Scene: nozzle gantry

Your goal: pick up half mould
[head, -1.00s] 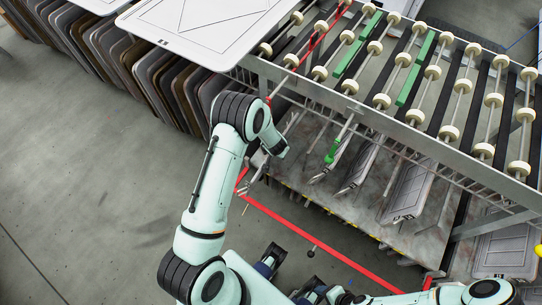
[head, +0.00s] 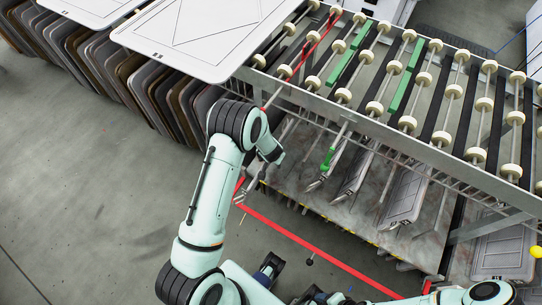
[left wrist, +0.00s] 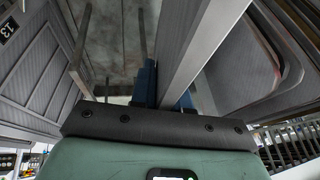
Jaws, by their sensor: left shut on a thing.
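The half moulds are grey ribbed panels standing on edge in the rack below the roller table, like this one (head: 405,195) in the head view. In the left wrist view, my left gripper (left wrist: 167,88) has its blue fingers closed on the edge of a grey half mould (left wrist: 207,45). This panel rises upward from the fingers. In the head view my left arm bends down at the rack's left end, and its gripper is mostly hidden. My right arm shows at the bottom right of the head view; I cannot make out its gripper clearly.
The roller table (head: 340,117) has white rollers and green bars. Large flat white plates (head: 205,35) lie at its left end, above a row of stacked panels (head: 130,75). Other grey panels (left wrist: 35,75) flank the fingers closely. A red strip (head: 300,245) edges open floor.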

